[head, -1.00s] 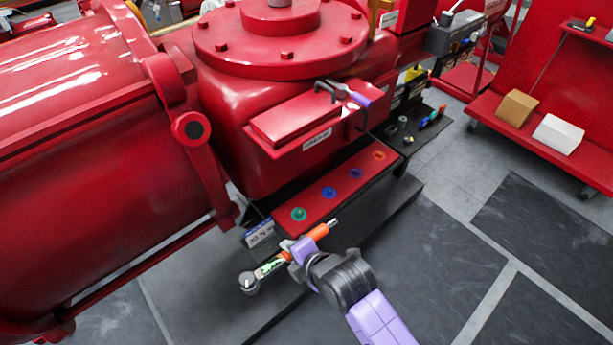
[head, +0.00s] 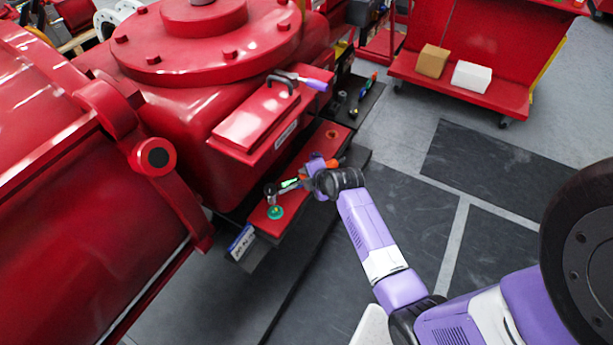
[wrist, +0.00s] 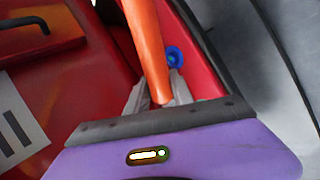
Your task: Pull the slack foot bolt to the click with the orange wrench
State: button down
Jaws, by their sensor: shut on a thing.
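My gripper (head: 312,178) is shut on the orange wrench (head: 332,163), which lies along the red foot plate (head: 262,221). In the wrist view the wrench's orange handle (wrist: 147,45) runs between the grey fingers (wrist: 160,92). The wrench's dark ratchet head (head: 270,189) is just above the green-ringed foot bolt (head: 275,212); I cannot tell whether it is seated on it. An orange-ringed bolt (head: 331,133) shows at the plate's far end. A blue-ringed bolt (wrist: 174,55) shows beside the handle in the wrist view. My gripper and the wrench hide the plate's middle in the head view.
The red valve body (head: 190,110) rises behind the plate. A label (head: 241,240) is at the plate's near end. A red cart (head: 510,95) with two boxes stands back right. Floor to the right is clear.

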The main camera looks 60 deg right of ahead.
jog(key=shift+s+r, duration=0.1)
jog(key=shift+r, duration=0.05)
dwell(0.3)
jog(key=shift+f+b, duration=2)
jog(key=shift+f, duration=0.5)
jog(key=shift+f+b, duration=0.9)
jog(key=shift+f, duration=0.1)
dwell(0.5)
jog(key=shift+s+a+m+h+p, duration=0.2)
jog(key=shift+s+m+h+p, duration=0.15)
jog(key=shift+p, duration=0.3)
jog(key=shift+a, duration=0.1)
jog(key=shift+s+a+m+g+h+p, duration=0.35)
jog(key=shift+s+m+g+p, duration=0.15)
jog(key=shift+m+p, duration=0.15)
jog(key=shift+s, duration=0.1)
